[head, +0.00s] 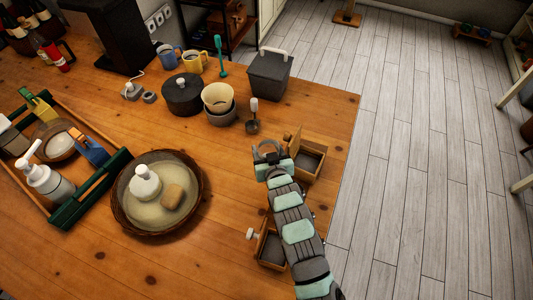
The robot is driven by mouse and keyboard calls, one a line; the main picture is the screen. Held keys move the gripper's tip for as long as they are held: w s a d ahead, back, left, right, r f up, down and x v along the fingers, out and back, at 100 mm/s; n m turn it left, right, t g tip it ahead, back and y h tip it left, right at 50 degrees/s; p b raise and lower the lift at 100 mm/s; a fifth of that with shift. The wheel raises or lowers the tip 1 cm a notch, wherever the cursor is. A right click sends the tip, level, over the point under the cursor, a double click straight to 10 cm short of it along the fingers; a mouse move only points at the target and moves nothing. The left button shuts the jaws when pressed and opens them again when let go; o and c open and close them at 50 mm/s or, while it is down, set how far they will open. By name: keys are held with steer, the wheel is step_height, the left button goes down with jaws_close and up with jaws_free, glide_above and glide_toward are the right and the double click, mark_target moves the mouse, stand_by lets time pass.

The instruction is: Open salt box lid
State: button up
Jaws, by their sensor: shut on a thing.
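A small wooden box (313,163) with a dark inside stands near the table's right edge, right of my gripper. Its wooden lid (294,138) is tilted up at the back left, so part of the inside shows. My gripper (267,149) is at the box's left side, by the lid, and shut on it. The contact is small and partly hidden by the gripper. A second wooden box (271,249) with a pale knob (252,234) is nearer the front, partly hidden by my arm; its dark inside shows.
A black pot (182,94), stacked bowls (218,99) and a dark lidded bin (269,75) stand behind. The table between tray and gripper is clear.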

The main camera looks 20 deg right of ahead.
step_height(320, 180, up, 16)
steer(key=b, duration=0.1)
stand_by(0.7)
steer(key=s+a+f+n+y, duration=0.1)
steer(key=s+a+f, duration=0.1)
steer(key=a+f, duration=0.6)
steer(key=s+a+f+n+y, duration=0.1)
steer(key=a+f, duration=0.3)
steer(key=a, duration=0.8)
steer(key=s+r+p, duration=0.9)
steer(key=r+p, duration=0.2)
steer(key=p, duration=0.4)
steer(key=shift+s+r, duration=0.25)
steer(key=shift+s, duration=0.15)
